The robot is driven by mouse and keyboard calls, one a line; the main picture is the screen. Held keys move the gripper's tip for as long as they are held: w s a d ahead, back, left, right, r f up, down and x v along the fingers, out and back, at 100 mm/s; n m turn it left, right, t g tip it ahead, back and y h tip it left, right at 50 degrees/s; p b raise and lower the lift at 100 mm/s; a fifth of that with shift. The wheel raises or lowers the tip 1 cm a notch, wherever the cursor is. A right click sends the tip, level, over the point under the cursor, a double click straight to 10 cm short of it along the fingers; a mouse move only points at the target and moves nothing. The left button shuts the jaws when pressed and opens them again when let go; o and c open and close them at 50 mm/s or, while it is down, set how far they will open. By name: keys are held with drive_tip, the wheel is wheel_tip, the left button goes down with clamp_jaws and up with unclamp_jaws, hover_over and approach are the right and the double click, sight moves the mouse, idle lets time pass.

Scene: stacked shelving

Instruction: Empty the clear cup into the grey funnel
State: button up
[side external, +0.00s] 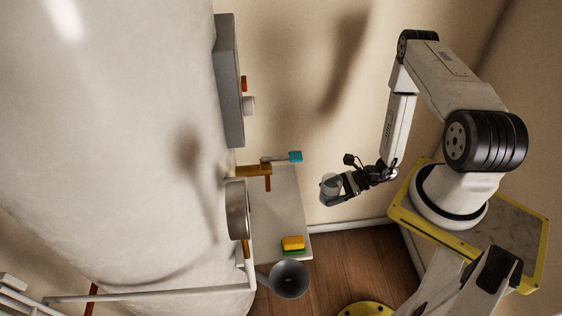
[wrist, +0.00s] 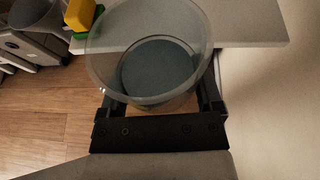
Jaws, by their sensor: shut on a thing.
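My gripper (wrist: 160,112) is shut on the clear cup (wrist: 150,35), with one finger on each side of it. In the wrist view the cup's open rim faces the camera, and grey-blue contents (wrist: 158,72) lie at its bottom. In the side view the cup (side external: 330,187) is held in the air to the right of the shelf. The grey funnel (side external: 289,279) is below and left of the cup, beyond the shelf's front corner. Part of the funnel (wrist: 36,14) shows at the wrist view's upper left. The cup is apart from the funnel.
A pale shelf (side external: 283,205) carries a yellow and green block (side external: 293,243) near the funnel. A blue-ended tool (side external: 294,156) and a brass-coloured fitting (side external: 254,170) are at its far end. The air between cup and funnel looks clear.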

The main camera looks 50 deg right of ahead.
sight(323, 189)
wheel_tip(323, 189, up, 4)
drive_tip(key=shift+f, duration=0.25)
drive_tip(key=shift+a+r, duration=0.15)
drive_tip(key=shift+a, duration=0.15)
drive_tip(key=s+a+n+g+y, duration=0.1)
drive_tip(key=s+a+n+g, duration=0.1)
drive_tip(key=a, duration=0.6)
drive_tip(key=s+a+n+g+y, duration=0.1)
drive_tip(key=s+a, duration=0.3)
drive_tip(key=a, duration=0.4)
drive_tip(key=s+a+n+g+y, duration=0.1)
drive_tip(key=s+a+n+g, duration=0.2)
drive_tip(key=a, duration=0.5)
drive_tip(key=shift+s+a+n+g, duration=0.15)
drive_tip(key=shift+a+n+g, duration=0.15)
drive_tip(key=shift+g, duration=0.3)
drive_tip(key=s+a+n+g, duration=0.2)
drive_tip(key=s+a+g, duration=0.1)
drive_tip(key=s, duration=0.5)
wheel_tip(323, 189, down, 10)
drive_tip(key=shift+r, duration=0.1)
